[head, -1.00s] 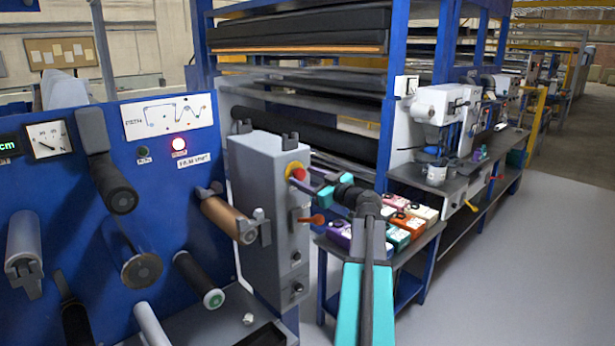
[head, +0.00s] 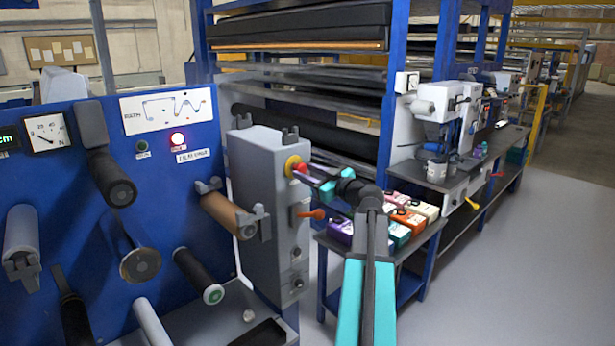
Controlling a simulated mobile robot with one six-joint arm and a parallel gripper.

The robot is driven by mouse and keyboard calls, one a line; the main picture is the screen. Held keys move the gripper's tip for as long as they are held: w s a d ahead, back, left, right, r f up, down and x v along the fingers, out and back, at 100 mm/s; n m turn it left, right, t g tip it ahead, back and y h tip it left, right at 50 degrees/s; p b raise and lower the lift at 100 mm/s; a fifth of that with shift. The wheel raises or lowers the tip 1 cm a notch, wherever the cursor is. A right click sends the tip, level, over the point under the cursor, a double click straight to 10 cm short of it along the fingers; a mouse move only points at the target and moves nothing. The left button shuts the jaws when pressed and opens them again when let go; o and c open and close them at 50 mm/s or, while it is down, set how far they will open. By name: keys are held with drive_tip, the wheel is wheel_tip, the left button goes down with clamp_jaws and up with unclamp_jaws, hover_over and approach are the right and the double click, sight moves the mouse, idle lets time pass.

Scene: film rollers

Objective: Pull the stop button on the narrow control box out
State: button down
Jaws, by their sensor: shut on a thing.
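The narrow control box (head: 268,205) is a tall grey cabinet at the middle of the head view, beside the blue machine panel. Its red stop button (head: 299,168) sits on a yellow surround (head: 290,163) near the top of its right-hand face. My gripper (head: 305,172) reaches in from the right, with its fingers at the red button, and is shut on it. The fingers hide part of the button. I cannot tell how far the button stands out from the box.
An orange handle (head: 313,213) sticks out of the same face just below my gripper. A brown roller (head: 227,214) is left of the box, with more rollers on the blue panel (head: 60,205). A table with colored boxes (head: 405,222) stands behind my arm. The floor at right is clear.

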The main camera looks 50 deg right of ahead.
drive_tip(key=shift+s+f+b, duration=0.15)
drive_tip(key=shift+s+b, duration=0.2)
drive_tip(key=shift+b, duration=0.5)
drive_tip(key=c, duration=1.4)
unclamp_jaws()
drive_tip(key=shift+s, duration=0.1)
drive_tip(key=shift+o, duration=1.2)
drive_tip(key=shift+s+a, duration=0.1)
drive_tip(key=shift+s, duration=0.05)
drive_tip(key=s+b, duration=0.4)
drive_tip(key=s, duration=0.9)
drive_tip(key=shift+s+a, duration=0.3)
drive_tip(key=shift+a, duration=0.15)
